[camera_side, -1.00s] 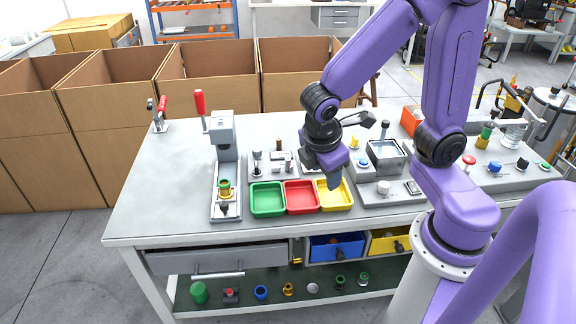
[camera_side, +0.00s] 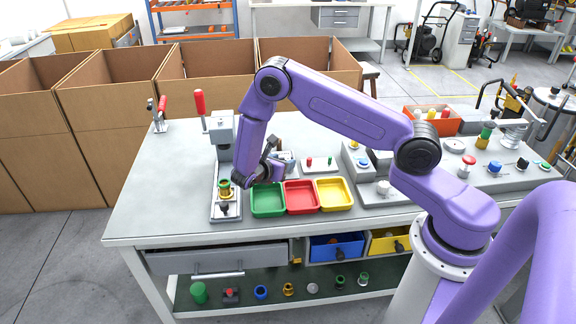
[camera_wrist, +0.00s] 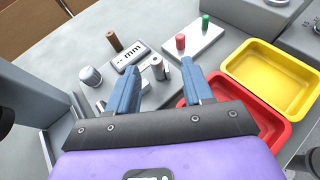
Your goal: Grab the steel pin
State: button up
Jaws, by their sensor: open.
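A small upright steel-coloured piece (camera_wrist: 157,68) shows between the fingertips in the wrist view. A wider silver cylinder (camera_wrist: 90,76) stands left of the left finger. Which of these two is the steel pin I cannot tell for certain. In the side view my gripper (camera_side: 262,172) is behind the green tray, and the wrist hides most of the pieces there.
A green tray (camera_side: 268,212), a red tray (camera_side: 301,209) and a yellow tray (camera_side: 336,207) stand in a row in front. A display marked mm (camera_wrist: 131,55) and a brown pin (camera_wrist: 115,41) are beyond the fingers. A red-handled press (camera_side: 222,135) stands close left.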

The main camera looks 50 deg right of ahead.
aim_at(287, 159)
jog(key=shift+w+d+f, duration=0.15)
jog(key=shift+d+f, duration=0.3)
jog(key=shift+d, duration=0.1)
jog(key=shift+w+x, duration=0.15)
jog(key=shift+x, duration=1.55)
jog(key=shift+w+x, duration=0.15)
jog(key=shift+x, duration=1.6)
jog(key=shift+a, duration=0.15)
grip_shut()
